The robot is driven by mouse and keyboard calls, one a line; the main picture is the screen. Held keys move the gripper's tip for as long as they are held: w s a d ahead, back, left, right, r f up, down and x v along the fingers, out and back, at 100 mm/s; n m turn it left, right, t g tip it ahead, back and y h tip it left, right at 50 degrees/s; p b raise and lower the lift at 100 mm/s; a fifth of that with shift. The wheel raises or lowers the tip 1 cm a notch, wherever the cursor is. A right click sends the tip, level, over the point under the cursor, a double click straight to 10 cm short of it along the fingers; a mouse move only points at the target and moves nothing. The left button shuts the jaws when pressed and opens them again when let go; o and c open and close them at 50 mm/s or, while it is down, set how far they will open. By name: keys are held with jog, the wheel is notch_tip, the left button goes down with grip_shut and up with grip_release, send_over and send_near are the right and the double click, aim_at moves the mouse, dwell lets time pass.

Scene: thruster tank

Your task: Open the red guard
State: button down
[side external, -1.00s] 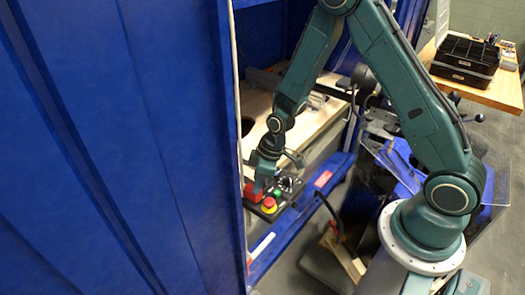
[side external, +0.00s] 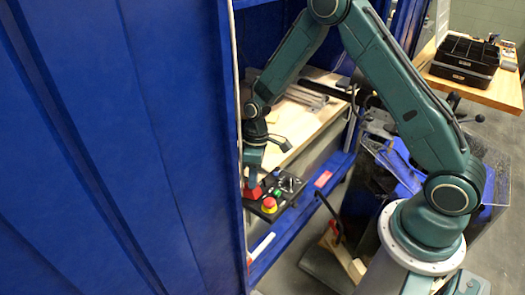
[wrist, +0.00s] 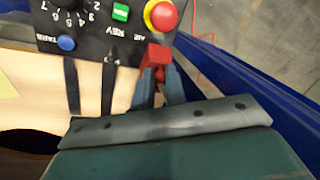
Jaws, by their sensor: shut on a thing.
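The red guard (side external: 253,192) is at the left end of the black control panel (side external: 288,192) in the side external view. In the wrist view the guard (wrist: 156,54) is a small red block beside the red and yellow stop button (wrist: 161,15). My gripper (wrist: 156,74) is shut on the guard, with one dark finger on each side of it. In the side external view my gripper (side external: 251,177) comes down on the guard from above. The fingers hide part of the guard, and its hinge does not show clearly.
The panel also carries a green button (wrist: 121,12), a blue button (wrist: 66,43) and a numbered dial (wrist: 75,4). A tall blue wall (side external: 120,150) stands close to my gripper on the left. A wooden surface (side external: 305,115) lies behind the panel.

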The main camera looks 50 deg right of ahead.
jog(key=shift+s+f, duration=0.1)
jog(key=shift+f, duration=0.05)
jog(key=c, duration=1.5)
grip_release()
jog(key=shift+o, duration=0.2)
jog(key=shift+r, duration=0.25)
jog(key=shift+w+d+r, duration=0.15)
jog(key=shift+w+r, duration=0.05)
jog(key=shift+r, duration=0.35)
jog(key=s+v, duration=0.1)
jog(key=v, duration=1.1)
jog(key=shift+w+r, duration=0.15)
jog(key=shift+w, duration=0.3)
jog(key=shift+o, duration=0.3)
